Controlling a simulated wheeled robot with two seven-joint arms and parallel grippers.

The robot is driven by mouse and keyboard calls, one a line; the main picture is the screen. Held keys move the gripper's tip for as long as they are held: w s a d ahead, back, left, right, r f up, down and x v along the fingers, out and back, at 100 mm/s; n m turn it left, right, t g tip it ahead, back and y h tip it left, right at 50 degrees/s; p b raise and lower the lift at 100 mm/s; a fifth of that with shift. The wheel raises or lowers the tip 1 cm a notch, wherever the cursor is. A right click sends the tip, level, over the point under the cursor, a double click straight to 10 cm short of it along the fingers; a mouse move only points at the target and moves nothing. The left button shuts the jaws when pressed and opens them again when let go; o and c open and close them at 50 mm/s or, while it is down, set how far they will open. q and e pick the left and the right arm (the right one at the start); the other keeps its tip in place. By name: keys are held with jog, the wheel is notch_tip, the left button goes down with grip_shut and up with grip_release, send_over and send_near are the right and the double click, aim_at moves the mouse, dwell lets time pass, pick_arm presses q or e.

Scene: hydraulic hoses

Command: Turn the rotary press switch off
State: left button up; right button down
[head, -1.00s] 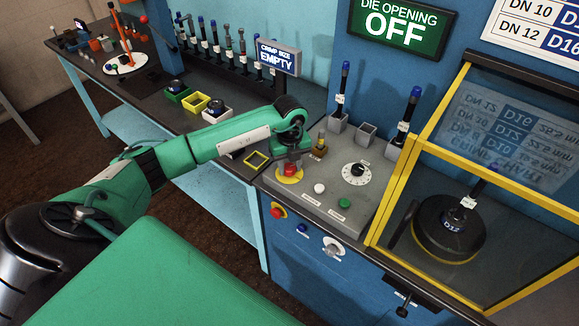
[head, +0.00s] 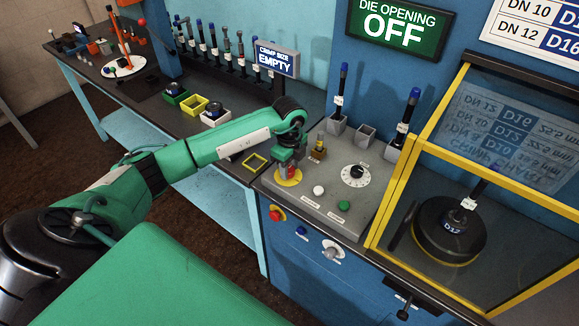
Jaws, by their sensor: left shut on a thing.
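A red knob (head: 291,170) sits on a round yellow plate (head: 288,180) at the left of the grey press console; it looks like the rotary switch. My left gripper (head: 289,164) points down over this knob, its fingers shut on it. The gripper covers most of the knob, so the way it is turned cannot be read. The black dial (head: 355,174) with a white scale is to the right on the console. The green sign (head: 397,27) reads DIE OPENING OFF. My right gripper is not in view.
White (head: 319,190) and green (head: 344,206) buttons are close to the right of my gripper. A small brass-coloured part (head: 319,149) stands behind it. A yellow-framed guard (head: 407,187) encloses the press on the right.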

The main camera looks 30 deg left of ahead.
aim_at(289, 169)
pick_arm(q)
jog(key=shift+a+r, duration=0.1)
jog(key=o, duration=1)
notch_tip(289, 169, up, 14)
jog(key=b, duration=0.3)
jog(key=shift+b, duration=0.35)
jog(key=shift+f, duration=0.25)
